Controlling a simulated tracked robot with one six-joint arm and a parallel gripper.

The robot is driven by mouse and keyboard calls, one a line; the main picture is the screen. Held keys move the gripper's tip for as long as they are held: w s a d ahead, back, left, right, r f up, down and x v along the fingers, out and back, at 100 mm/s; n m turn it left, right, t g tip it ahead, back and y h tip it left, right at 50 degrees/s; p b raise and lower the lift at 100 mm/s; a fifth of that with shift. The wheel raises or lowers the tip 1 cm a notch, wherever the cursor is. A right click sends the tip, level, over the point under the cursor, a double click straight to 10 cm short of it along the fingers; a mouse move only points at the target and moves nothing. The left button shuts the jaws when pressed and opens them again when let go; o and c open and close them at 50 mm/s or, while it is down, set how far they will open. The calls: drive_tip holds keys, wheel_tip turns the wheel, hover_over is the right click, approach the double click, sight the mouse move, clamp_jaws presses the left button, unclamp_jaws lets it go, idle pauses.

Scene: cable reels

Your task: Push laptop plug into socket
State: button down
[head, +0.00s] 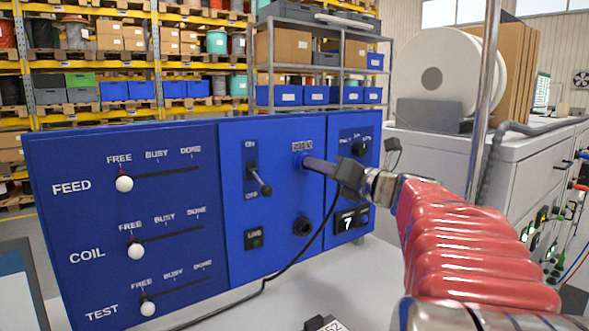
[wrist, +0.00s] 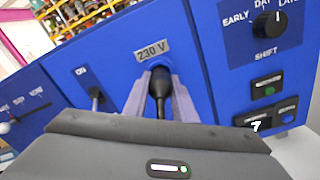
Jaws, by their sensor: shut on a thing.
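The black laptop plug (wrist: 159,92) is between the two grey-violet fingers of my gripper (wrist: 160,84) in the wrist view. Its front end is at the round socket (wrist: 161,71) under the 230 V label. How deep it sits cannot be told. In the head view my gripper (head: 311,163) reaches from the right to the blue panel, with its fingertips at the socket (head: 298,158). The plug is hidden there by the fingers. A black cable (head: 315,240) hangs from the gripper and runs down to the bench.
Three sliders with white knobs are on the left. A metal post (head: 484,110) stands behind my arm. The bench (head: 370,275) is mostly clear.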

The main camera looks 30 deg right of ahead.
drive_tip(key=c, duration=1.4)
unclamp_jaws()
drive_tip(key=shift+s, duration=0.1)
drive_tip(key=s, duration=1.3)
drive_tip(key=shift+s+d, duration=0.2)
drive_tip(key=shift+s, duration=0.1)
